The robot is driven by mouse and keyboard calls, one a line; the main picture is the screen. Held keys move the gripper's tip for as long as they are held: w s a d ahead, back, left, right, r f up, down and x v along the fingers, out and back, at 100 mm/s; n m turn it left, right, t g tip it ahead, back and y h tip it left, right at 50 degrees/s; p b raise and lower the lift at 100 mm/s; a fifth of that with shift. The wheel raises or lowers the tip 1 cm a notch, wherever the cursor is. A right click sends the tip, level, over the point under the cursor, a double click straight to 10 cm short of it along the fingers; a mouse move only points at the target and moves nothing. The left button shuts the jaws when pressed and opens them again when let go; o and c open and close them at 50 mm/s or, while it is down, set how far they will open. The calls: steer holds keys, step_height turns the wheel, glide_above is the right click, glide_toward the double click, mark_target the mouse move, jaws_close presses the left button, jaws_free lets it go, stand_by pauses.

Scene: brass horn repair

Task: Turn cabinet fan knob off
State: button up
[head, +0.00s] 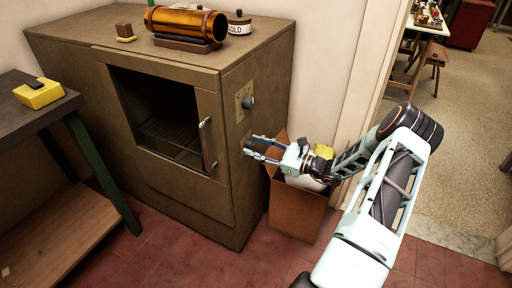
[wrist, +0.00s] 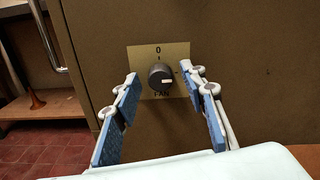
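The fan knob (wrist: 160,77) is a dark round knob on a brass plate (wrist: 180,52), with "0" at the top and "FAN" below. Its white mark points to the right, not up at the 0. My gripper (wrist: 162,98) is open in the wrist view, its blue-padded fingers on either side of the knob, apart from it.
The cabinet's door with a handle (head: 208,143) is on its front, left of my gripper. An open brown box (head: 297,213) stands on the floor beneath my gripper. A copper cylinder (head: 186,22) and a tin (head: 239,24) sit on top. A workbench (head: 40,105) is at left.

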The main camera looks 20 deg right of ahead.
steer(key=shift+c, duration=0.7)
jaws_close()
steer(key=shift+n, duration=0.3)
steer(key=n+b, duration=0.2)
steer(key=n, duration=0.2)
steer(key=shift+f, duration=0.15)
steer(key=n+b, duration=0.1)
steer(key=n, duration=0.4)
steer(key=shift+b, duration=0.4)
steer(key=n+b, duration=0.3)
steer(key=n, duration=0.2)
steer(key=shift+f, duration=0.1)
steer(key=shift+n+b, duration=0.9)
steer(key=shift+n, duration=0.7)
